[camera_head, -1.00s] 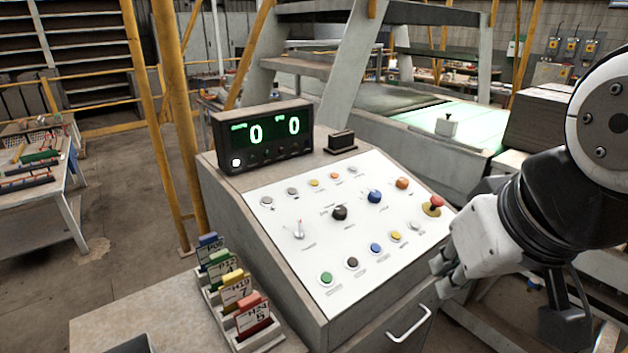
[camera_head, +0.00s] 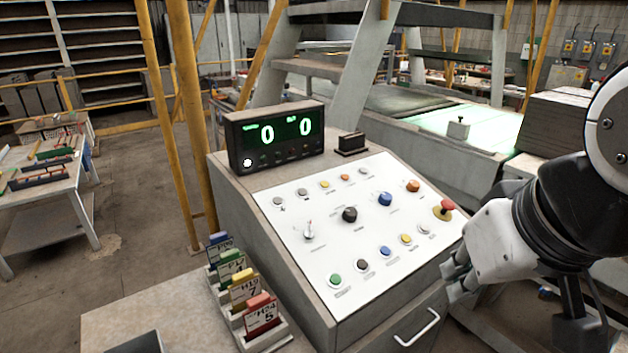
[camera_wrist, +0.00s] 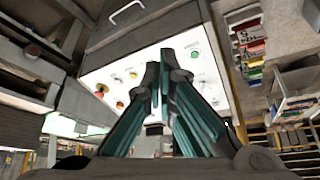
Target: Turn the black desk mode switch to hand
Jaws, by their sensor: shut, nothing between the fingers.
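The black desk mode switch (camera_head: 349,214) is a round black knob in the middle of the white sloped panel (camera_head: 300,265) of the control desk. A blue knob (camera_head: 385,199) sits to its right and a silver pointer knob (camera_head: 308,232) to its left. My gripper (camera_head: 455,277) is at the desk's right front edge in the head view, apart from the switch. In the wrist view my gripper (camera_wrist: 160,72) has its fingers close together and empty, in front of the panel. The fingers hide part of the panel there, and I cannot make out the black switch in that view.
A red mushroom button (camera_head: 444,207) stands at the panel's right edge near my gripper. Several push buttons line the panel's top and bottom. A display box (camera_head: 275,137) rises behind it. A card rack (camera_head: 245,293) is at the front left, and a drawer handle (camera_head: 417,328) juts from the front.

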